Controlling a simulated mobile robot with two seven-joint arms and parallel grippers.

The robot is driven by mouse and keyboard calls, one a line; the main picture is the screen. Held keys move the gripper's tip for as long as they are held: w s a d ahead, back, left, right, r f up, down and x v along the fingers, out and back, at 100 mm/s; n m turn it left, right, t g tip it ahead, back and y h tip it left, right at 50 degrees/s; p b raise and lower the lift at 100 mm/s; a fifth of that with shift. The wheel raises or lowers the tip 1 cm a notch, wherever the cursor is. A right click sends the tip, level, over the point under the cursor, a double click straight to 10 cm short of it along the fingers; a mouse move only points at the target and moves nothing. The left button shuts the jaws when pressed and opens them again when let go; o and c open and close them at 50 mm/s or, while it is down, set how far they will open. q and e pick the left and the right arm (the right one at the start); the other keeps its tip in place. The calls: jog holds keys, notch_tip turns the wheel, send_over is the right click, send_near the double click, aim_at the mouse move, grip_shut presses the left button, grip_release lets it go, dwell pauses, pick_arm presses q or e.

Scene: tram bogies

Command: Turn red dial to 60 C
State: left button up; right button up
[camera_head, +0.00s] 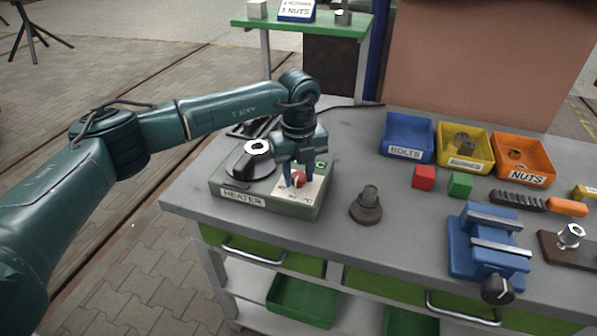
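The red dial (299,180) sits on the sloped front panel of the heater (243,197), a grey-green box at the left end of the workbench. My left gripper (298,177) points down at the dial with a finger on each side of it. The dial shows between the fingers; whether they touch it cannot be told. Printed marks beside the dial are too small to read, so its setting cannot be told. A dark round part with a metal nut (258,147) is on top of the heater. My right gripper is not in view.
Right of the heater stands a dark flanged part (368,205). Further right are a blue vise (487,245), red (424,177) and green (460,184) cubes, and blue (408,137), yellow (465,148) and orange (523,158) bins. The bench middle behind the flanged part is clear.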

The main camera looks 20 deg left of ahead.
pick_arm(q)
jog(key=c, duration=0.5)
